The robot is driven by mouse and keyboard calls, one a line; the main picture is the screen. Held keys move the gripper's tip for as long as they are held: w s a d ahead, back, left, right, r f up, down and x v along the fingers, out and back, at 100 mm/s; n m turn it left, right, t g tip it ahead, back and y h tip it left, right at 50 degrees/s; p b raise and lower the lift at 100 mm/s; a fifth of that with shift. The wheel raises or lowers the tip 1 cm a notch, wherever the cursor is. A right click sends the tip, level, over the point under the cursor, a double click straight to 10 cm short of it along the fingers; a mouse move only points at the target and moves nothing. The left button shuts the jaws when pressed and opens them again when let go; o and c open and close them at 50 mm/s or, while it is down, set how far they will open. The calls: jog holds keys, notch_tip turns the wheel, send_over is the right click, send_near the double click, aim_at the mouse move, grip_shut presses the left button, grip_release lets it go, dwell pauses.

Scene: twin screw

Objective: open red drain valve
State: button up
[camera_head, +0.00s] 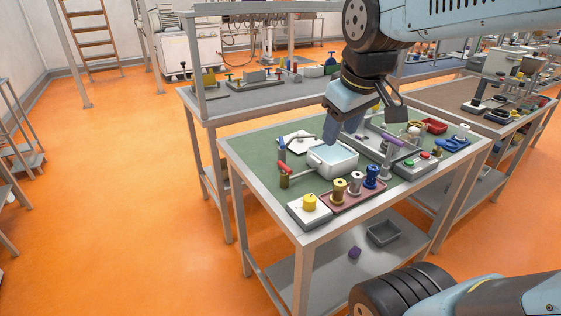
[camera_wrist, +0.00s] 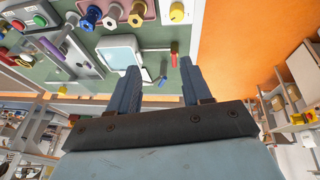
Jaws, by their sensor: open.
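The red drain valve (camera_head: 285,169) stands on a pipe at the left side of a white tank of pale blue water (camera_head: 345,168), on the green-topped bench. In the wrist view, the red valve (camera_wrist: 174,48) is beyond the fingertips, in line with the gap between the fingers, and the tank (camera_wrist: 118,52) is left of it. A blue-handled valve (camera_head: 282,143) stands just behind the red one. It also shows in the wrist view (camera_wrist: 163,79). My gripper (camera_head: 336,132) is open and empty above the far side of the tank, apart from the red valve. It also shows in the wrist view (camera_wrist: 160,70).
A tray (camera_head: 327,205) with gold, silver and blue spools and a box with a yellow knob (camera_head: 310,201) lie in front of the tank. A purple-topped lever (camera_head: 390,143) and a button box (camera_head: 415,166) stand to the right. The floor left of the bench is clear.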

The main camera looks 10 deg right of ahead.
jog(key=w+a+n, duration=0.1)
jog(key=w+n, duration=0.1)
jog(key=n, duration=0.1)
jog(key=w+a+f+n+g, duration=0.1)
jog(key=w+a+n, duration=0.1)
jog(key=w, duration=0.1)
jog(key=w+a+n+g, duration=0.1)
jog(key=w+a+n, duration=0.1)
jog(key=n, duration=0.1)
jog(key=shift+w+a+f+n+h, duration=0.25)
jog(key=shift+w+f+n+h, duration=0.05)
jog(key=shift+w, duration=0.1)
grip_shut()
jog(key=w+a+f+n+g+h, duration=0.1)
jog(key=w+a+f+n, duration=0.3)
jog(key=w+a+n, duration=0.2)
jog(key=shift+w+a+n+g, duration=0.2)
jog(key=shift+a+n+g, duration=0.1)
jog(key=shift+a+n, duration=0.8)
jog(key=shift+d, duration=0.2)
